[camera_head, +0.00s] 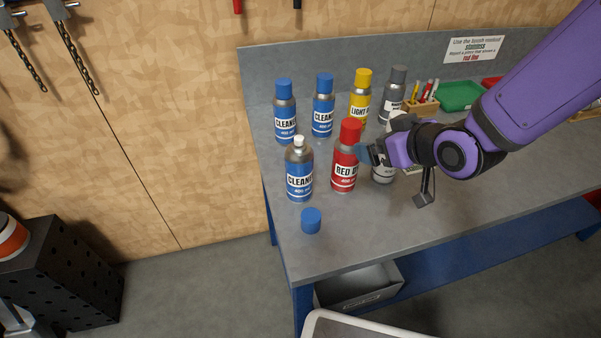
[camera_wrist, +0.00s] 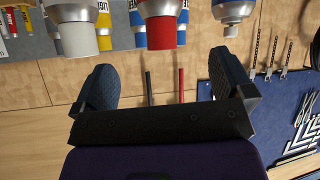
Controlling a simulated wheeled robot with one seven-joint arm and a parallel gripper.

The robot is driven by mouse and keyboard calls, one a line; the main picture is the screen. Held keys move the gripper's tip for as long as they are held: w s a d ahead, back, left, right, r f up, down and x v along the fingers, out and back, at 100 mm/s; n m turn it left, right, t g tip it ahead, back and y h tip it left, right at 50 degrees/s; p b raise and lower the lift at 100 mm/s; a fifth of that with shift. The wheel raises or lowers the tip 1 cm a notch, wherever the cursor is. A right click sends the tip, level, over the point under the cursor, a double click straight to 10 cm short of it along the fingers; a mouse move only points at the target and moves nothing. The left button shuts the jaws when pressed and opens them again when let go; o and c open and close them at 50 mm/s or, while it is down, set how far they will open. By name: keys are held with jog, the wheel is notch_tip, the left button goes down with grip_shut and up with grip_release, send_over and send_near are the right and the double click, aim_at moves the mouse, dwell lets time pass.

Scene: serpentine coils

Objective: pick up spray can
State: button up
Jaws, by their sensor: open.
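Several spray cans stand upright on the grey workbench. The red can (camera_head: 344,172) with a red cap is in the front row, just left of my gripper (camera_head: 366,154). My gripper is open with nothing between its fingers. In the wrist view the scene is upside down; the red can's cap (camera_wrist: 163,32) shows beyond the gap between the fingers (camera_wrist: 166,85). An uncapped blue can (camera_head: 299,181) stands left of the red one. A pale can (camera_head: 383,174) is partly hidden behind my gripper.
Two blue cans (camera_head: 285,122) (camera_head: 323,116), a yellow can (camera_head: 360,104) and a grey can (camera_head: 395,92) stand behind. A loose blue cap (camera_head: 311,221) lies near the workbench's (camera_head: 400,225) front left edge. A green tray (camera_head: 460,95) is at the back. The front right is clear.

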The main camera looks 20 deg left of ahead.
aim_at(309, 163)
jog(key=a+f+y, duration=0.1)
jog(key=a+f, duration=0.1)
jog(key=a, duration=0.2)
jog(key=s+a+f+n+y, duration=0.1)
jog(key=a+f, duration=0.2)
jog(key=a, duration=0.1)
jog(key=s+a+f+g+y, duration=0.1)
jog(key=a+f, duration=0.2)
jog(key=a, duration=0.1)
jog(key=shift+s+a+n+y, duration=0.2)
jog(key=shift+a+n+y, duration=0.1)
jog(key=shift+n, duration=0.1)
jog(key=shift+x, duration=2.65)
jog(key=shift+w+d+r, duration=0.1)
jog(key=shift+w, duration=0.1)
jog(key=c, duration=1.2)
jog(key=shift+c, duration=0.2)
